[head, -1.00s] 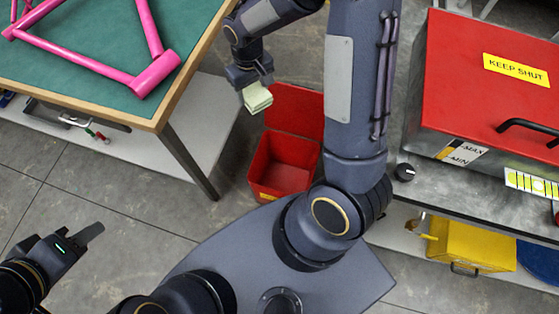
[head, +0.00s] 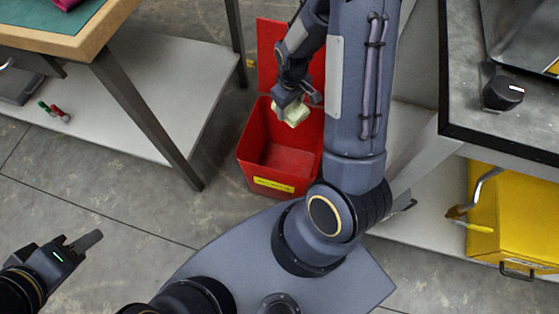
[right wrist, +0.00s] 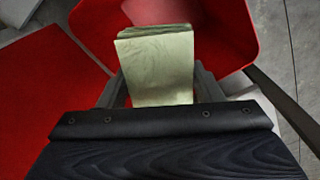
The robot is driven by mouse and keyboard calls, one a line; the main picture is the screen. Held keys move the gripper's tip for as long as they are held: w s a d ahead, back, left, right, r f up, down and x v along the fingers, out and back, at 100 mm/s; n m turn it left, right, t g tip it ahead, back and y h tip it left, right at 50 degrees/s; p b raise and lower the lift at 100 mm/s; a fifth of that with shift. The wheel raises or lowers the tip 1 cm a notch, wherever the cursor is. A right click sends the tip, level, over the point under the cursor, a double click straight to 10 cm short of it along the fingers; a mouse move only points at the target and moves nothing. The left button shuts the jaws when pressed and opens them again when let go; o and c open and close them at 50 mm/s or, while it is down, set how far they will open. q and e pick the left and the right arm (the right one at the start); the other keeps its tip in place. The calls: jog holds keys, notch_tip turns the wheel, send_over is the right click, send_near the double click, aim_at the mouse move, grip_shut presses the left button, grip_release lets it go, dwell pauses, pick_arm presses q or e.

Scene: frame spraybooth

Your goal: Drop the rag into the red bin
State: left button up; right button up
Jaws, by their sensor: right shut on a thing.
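The rag (head: 293,113) is a pale green-white folded cloth. My right gripper (head: 296,105) is shut on it and holds it over the back part of the red bin's opening. The rag also shows in the right wrist view (right wrist: 158,70), between the two fingers. The red bin (head: 262,170) stands on the floor with its lid (head: 268,50) raised at the back and a yellow label on its front. Its inside looks empty where visible; my right arm hides its right side. My left gripper (head: 80,243) is at the lower left, away from everything; its fingers are seen edge-on.
A workbench (head: 70,45) with a lower shelf and dark legs stands left of the bin. A grey bench (head: 500,120) with a black knob is at the right. A yellow container (head: 503,215) sits below it. Open concrete floor lies at the left front.

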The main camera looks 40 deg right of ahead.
notch_tip(320, 180, down, 6)
jog(key=b, duration=0.4)
jog(key=shift+b, duration=0.4)
jog(key=shift+f, duration=0.1)
jog(key=o, duration=1.1)
notch_tip(320, 180, up, 8)
jog(key=p, duration=0.3)
jog(key=shift+f, duration=0.1)
